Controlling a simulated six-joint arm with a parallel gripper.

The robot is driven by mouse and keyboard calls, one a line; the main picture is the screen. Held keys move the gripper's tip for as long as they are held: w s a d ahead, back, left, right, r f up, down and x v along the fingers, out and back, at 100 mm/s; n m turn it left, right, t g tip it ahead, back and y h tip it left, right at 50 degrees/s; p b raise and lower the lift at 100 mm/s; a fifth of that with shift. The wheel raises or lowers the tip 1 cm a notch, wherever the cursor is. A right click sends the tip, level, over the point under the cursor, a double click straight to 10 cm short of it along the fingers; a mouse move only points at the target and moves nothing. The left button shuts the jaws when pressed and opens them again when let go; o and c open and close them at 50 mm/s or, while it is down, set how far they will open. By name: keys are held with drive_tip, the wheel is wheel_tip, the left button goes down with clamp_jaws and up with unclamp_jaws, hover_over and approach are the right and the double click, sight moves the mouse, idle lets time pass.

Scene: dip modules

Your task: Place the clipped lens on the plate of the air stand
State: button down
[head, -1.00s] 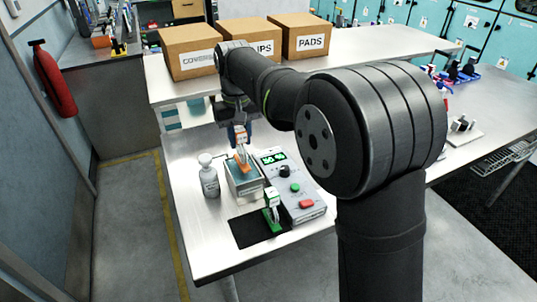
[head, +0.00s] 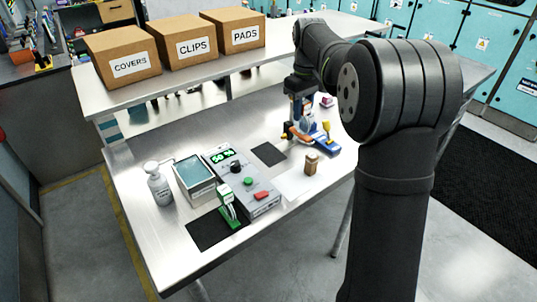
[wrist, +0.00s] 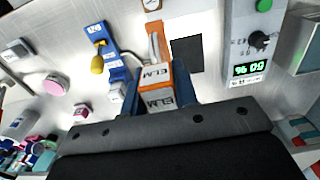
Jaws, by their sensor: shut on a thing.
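My gripper (head: 298,112) is shut on an orange clip (head: 296,133), held over the right part of the bench. In the wrist view the clip (wrist: 157,50) has white faces marked ELM and sits between my gripper's blue fingers (wrist: 160,88). I cannot make out the lens at its far end. A blue stand (head: 325,145) with a yellow upright part, which looks like the air stand, is just right of the clip in the head view. In the wrist view this stand (wrist: 113,62) lies left of the clip. I cannot tell its plate apart clearly.
A liquid bath (head: 194,178), a control box (head: 240,180), a bottle (head: 158,186) and a green stand (head: 228,205) stand to the left. A bare dark mat (head: 269,153) and a small brown block (head: 311,163) are near my gripper. Boxes line the back shelf.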

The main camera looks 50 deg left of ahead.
drive_tip(key=shift+w+d, duration=0.2)
drive_tip(key=shift+w, duration=0.25)
drive_tip(key=shift+s+a+f, duration=0.1)
drive_tip(key=shift+a+f, duration=0.1)
drive_tip(key=shift+f, duration=0.05)
drive_tip(key=shift+s+a+f, duration=1)
drive_tip(key=shift+a+f, duration=0.5)
drive_tip(key=shift+f, duration=0.25)
drive_tip(key=shift+s+a+f, duration=0.95)
drive_tip(key=shift+a+f, duration=0.6)
drive_tip(key=shift+f, duration=0.2)
drive_tip(key=shift+s+a+f, duration=1)
drive_tip(key=shift+a+f, duration=0.5)
drive_tip(key=shift+f, duration=0.25)
drive_tip(key=shift+f, duration=0.15)
drive_tip(key=c, duration=1.1)
unclamp_jaws()
